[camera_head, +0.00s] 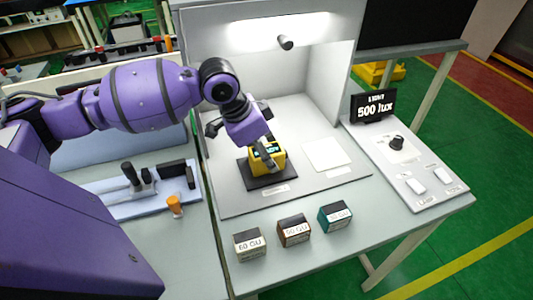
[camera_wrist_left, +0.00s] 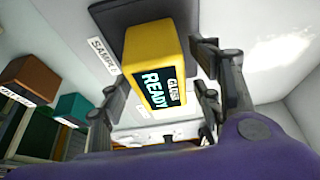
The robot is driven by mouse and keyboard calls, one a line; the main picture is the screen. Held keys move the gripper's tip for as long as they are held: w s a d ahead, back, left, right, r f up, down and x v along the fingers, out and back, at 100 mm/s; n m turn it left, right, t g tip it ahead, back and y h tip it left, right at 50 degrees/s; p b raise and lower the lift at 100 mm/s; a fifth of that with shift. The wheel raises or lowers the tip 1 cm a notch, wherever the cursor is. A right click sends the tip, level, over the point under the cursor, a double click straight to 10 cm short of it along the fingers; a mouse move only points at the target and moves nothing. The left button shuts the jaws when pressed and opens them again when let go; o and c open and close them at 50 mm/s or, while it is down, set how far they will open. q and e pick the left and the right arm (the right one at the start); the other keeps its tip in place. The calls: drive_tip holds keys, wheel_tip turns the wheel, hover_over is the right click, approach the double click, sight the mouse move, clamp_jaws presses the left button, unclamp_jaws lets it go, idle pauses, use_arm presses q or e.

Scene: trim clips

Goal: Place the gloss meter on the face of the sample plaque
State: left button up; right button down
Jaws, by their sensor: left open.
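The gloss meter (camera_head: 267,159) is a yellow block with a dark screen; it stands inside the lit booth on the dark square plaque (camera_head: 253,181). In the left wrist view the meter (camera_wrist_left: 150,50) fills the middle, its screen reading READY, and the dark plaque (camera_wrist_left: 112,15) shows behind it. A label beside that plaque reads SAMPLE. My left gripper (camera_head: 262,150) is just above and around the meter; in its wrist view the open fingers (camera_wrist_left: 163,100) stand on either side, with a visible gap on the left. My right gripper is not in view.
A white square tile (camera_head: 326,154) lies right of the plaque. Three small labelled blocks, cream (camera_head: 249,245), brown (camera_head: 294,231) and teal (camera_head: 335,216), stand along the front. A control panel (camera_head: 410,170) with a 500 lux display (camera_head: 373,105) is at right. An orange bottle (camera_head: 175,206) stands left.

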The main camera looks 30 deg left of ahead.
use_arm(q)
drive_tip(key=p+v, duration=0.1)
drive_tip(key=v, duration=0.9)
drive_tip(key=shift+s+r, duration=0.1)
drive_tip(key=shift+s+a+r, duration=0.15)
drive_tip(key=shift+s+r, duration=0.05)
drive_tip(key=shift+r, duration=0.4)
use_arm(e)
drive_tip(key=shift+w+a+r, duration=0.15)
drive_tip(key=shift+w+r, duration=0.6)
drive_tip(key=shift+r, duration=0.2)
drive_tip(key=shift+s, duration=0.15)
